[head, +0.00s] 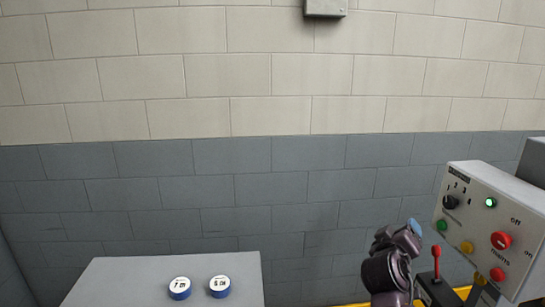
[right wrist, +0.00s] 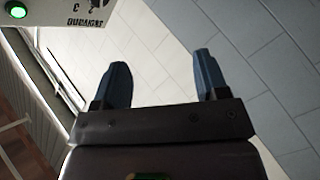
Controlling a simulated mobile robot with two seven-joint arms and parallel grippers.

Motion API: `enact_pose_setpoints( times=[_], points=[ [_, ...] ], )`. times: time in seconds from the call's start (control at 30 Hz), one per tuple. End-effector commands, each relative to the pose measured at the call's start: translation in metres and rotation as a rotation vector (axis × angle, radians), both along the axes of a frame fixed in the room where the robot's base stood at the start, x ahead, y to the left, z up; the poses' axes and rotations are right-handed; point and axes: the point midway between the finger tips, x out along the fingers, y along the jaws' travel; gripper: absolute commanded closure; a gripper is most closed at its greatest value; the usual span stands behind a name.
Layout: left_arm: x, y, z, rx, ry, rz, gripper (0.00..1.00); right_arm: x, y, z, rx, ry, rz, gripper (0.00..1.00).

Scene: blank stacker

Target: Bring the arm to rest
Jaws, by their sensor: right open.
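My right arm shows in the head view at the lower right, with a blue fingertip of the right gripper (head: 416,227) at its upper end, left of the control panel. In the right wrist view my right gripper (right wrist: 159,82) has its two blue fingers spread apart with nothing between them. Floor or wall tiles show behind the fingers. My left gripper is in neither view.
A grey control panel (head: 483,228) with a green lamp, knob and coloured buttons stands at the right. A red-knobbed lever (head: 436,262) is close beside my right arm. Two blue-rimmed discs, left (head: 180,288) and right (head: 220,286), lie on a grey table (head: 125,271). A tiled wall (head: 230,190) stands behind.

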Motion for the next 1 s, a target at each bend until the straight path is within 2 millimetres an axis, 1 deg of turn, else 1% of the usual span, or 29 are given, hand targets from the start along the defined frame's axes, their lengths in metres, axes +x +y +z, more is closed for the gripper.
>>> enact_pose_setpoints(
  times=[0.03,0.17,0.27,0.3,0.37,0.47,0.5,0.57,0.6,0.67,0.7,0.77,0.8,0.9,1.0],
  points=[
    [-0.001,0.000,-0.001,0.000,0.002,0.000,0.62,-0.003,0.007,-0.014,0.048,-0.018,0.070,0.33],
    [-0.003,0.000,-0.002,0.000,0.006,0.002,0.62,-0.016,0.024,-0.050,0.195,-0.070,0.240,0.33],
    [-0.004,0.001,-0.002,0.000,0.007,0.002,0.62,-0.038,0.036,-0.080,0.324,-0.096,0.348,0.33],
    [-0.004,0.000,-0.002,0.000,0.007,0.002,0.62,-0.048,0.039,-0.093,0.377,-0.103,0.382,0.33],
    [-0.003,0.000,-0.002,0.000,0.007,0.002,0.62,-0.065,0.043,-0.112,0.454,-0.109,0.422,0.33],
    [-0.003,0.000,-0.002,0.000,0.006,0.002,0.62,-0.097,0.047,-0.142,0.570,-0.105,0.464,0.33],
    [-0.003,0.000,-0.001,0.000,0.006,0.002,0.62,-0.111,0.048,-0.154,0.613,-0.099,0.473,0.33],
    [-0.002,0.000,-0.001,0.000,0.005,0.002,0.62,-0.133,0.048,-0.172,0.670,-0.084,0.477,0.33],
    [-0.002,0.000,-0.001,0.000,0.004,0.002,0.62,-0.148,0.048,-0.184,0.704,-0.070,0.476,0.33],
    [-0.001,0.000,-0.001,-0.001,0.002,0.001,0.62,-0.171,0.047,-0.202,0.748,-0.040,0.467,0.33],
    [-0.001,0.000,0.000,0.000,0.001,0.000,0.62,-0.188,0.045,-0.215,0.770,-0.014,0.455,0.33],
    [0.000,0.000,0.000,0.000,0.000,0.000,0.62,-0.213,0.042,-0.233,0.797,0.028,0.433,0.33],
    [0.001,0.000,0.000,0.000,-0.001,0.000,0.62,-0.229,0.040,-0.244,0.804,0.059,0.418,0.33],
    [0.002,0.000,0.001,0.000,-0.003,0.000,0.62,-0.264,0.035,-0.267,0.808,0.124,0.383,0.33],
    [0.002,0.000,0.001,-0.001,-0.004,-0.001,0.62,-0.290,0.029,-0.283,0.812,0.169,0.352,0.33]
  ],
)
